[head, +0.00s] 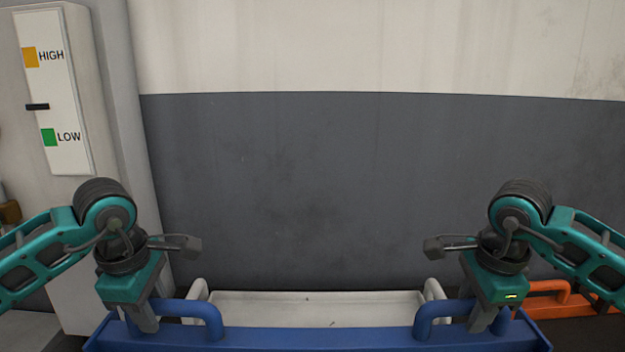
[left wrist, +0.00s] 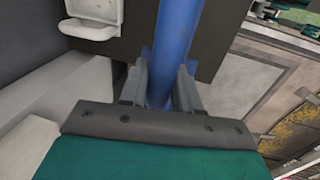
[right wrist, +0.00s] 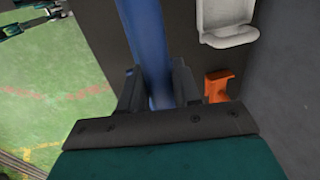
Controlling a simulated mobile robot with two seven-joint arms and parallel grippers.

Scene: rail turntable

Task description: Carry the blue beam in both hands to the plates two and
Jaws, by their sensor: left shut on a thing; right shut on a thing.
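The blue beam (head: 318,340) lies level across the bottom of the head view, with a raised handle near each end. My left gripper (head: 150,322) is shut on the beam's left handle (head: 207,310). My right gripper (head: 480,320) is shut on its right handle (head: 428,313). In the left wrist view, blue bar (left wrist: 175,50) runs between the fingers; the right wrist view shows the same at the other end (right wrist: 145,45). The beam's underside and the plates cannot be made out.
A white tray-like piece (head: 318,308) with raised ends is behind the beam. An orange handled piece (head: 550,300) is at the right. A pillar at the left bears a sign marked HIGH and LOW (head: 55,95). A grey and cream wall (head: 350,180) stands behind.

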